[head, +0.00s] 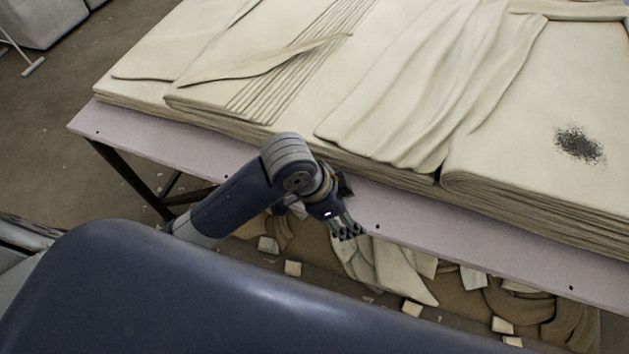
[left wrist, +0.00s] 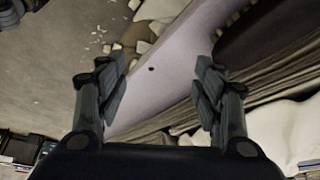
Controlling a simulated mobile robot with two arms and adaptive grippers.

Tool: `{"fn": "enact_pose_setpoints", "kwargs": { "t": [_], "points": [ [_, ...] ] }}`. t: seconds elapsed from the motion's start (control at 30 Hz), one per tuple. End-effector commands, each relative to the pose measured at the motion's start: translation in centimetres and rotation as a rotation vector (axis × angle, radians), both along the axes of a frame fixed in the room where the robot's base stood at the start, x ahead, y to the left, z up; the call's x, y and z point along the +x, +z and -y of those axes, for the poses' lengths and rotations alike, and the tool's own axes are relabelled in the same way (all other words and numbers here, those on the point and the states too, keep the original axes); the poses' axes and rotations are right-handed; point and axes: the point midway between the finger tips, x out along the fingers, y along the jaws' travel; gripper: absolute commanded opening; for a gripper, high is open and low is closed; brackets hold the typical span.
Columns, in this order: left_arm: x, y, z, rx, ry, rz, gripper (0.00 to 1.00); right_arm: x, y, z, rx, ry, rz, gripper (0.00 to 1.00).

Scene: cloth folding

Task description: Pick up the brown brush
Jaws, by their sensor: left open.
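I cannot make out a brown brush in either view. My left gripper (head: 347,229) hangs at the front edge of the table, over the pale tabletop rim. In the left wrist view its two fingers (left wrist: 158,88) are wide apart with nothing between them; the table edge shows beyond them. My right gripper is not in view. Stacked cream cloth (head: 400,90) covers most of the table (head: 235,150), lying in folded layers. A dark speckled patch (head: 580,145) lies on the cloth at the right.
Under the table lie heaps of cloth (head: 395,270) and several small pale pieces (head: 292,268) on the floor. A dark metal table leg (head: 130,175) stands at the left. The brown floor (head: 60,120) at far left is mostly clear.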

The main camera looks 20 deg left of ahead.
Motion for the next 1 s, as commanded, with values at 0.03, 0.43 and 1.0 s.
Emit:
{"fn": "enact_pose_setpoints", "kwargs": {
  "t": [0.03,0.43,1.0],
  "points": [
    [0.9,0.5,0.1,0.031,-0.067,0.013,0.62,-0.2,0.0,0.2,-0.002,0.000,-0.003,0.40],
    [5.2,3.1,-4.0,0.304,-0.432,-0.040,0.62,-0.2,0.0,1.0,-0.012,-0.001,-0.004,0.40],
    [7.6,3.0,-9.0,0.438,-0.500,-0.123,0.62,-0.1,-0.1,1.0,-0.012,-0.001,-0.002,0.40]
  ]
}}
